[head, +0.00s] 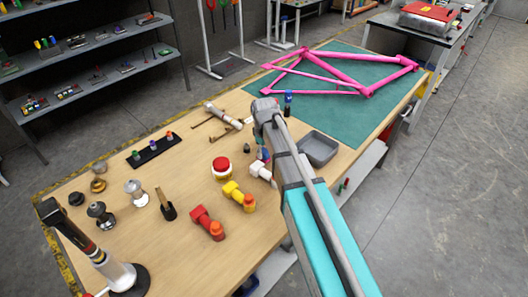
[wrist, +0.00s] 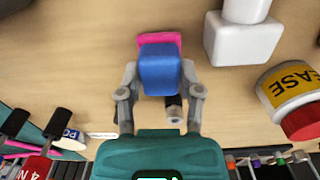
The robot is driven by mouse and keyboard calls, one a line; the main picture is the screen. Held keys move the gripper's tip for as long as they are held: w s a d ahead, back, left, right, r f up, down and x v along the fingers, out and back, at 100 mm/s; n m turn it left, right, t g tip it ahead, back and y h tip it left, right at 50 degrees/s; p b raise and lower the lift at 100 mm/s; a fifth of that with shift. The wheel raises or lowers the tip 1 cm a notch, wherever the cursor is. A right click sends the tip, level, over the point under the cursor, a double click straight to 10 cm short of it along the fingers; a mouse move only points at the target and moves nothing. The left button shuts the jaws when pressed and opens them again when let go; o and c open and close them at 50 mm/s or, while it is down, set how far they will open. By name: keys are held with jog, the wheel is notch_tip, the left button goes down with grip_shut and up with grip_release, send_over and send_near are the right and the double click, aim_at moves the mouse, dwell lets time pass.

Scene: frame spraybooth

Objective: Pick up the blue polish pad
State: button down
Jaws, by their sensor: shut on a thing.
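The blue polish pad (wrist: 160,70) is a small block with rounded edges, between the two fingers of my gripper (wrist: 160,82) in the wrist view. My gripper is shut on it, one finger at each side. A flat pink piece (wrist: 150,39) shows just beyond the pad's far edge; I cannot tell whether it touches the pad. In the head view my gripper is over the middle of the wooden table and mostly hidden by my arm. A little blue (head: 263,153) shows there beside the arm.
A white block-shaped item (wrist: 238,42) and a red-lidded jar (wrist: 292,98) stand close right of my gripper in the wrist view. A grey tray (head: 334,151) lies right of my arm. A pink bicycle frame (head: 320,80) rests on a green mat (head: 372,124) behind.

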jog(key=shift+r+p, duration=1.3)
jog(key=shift+r, duration=0.15)
jog(key=s+d+r+p, duration=0.2)
jog(key=s+r+p, duration=0.7)
jog(key=s, duration=0.4)
jog(key=shift+s+d+r+p, duration=0.3)
jog(key=shift+s+d+r, duration=0.05)
jog(key=shift+d, duration=0.05)
jog(key=c, duration=1)
grip_release()
jog(key=shift+c, duration=1.4)
jog(key=shift+d, duration=0.2)
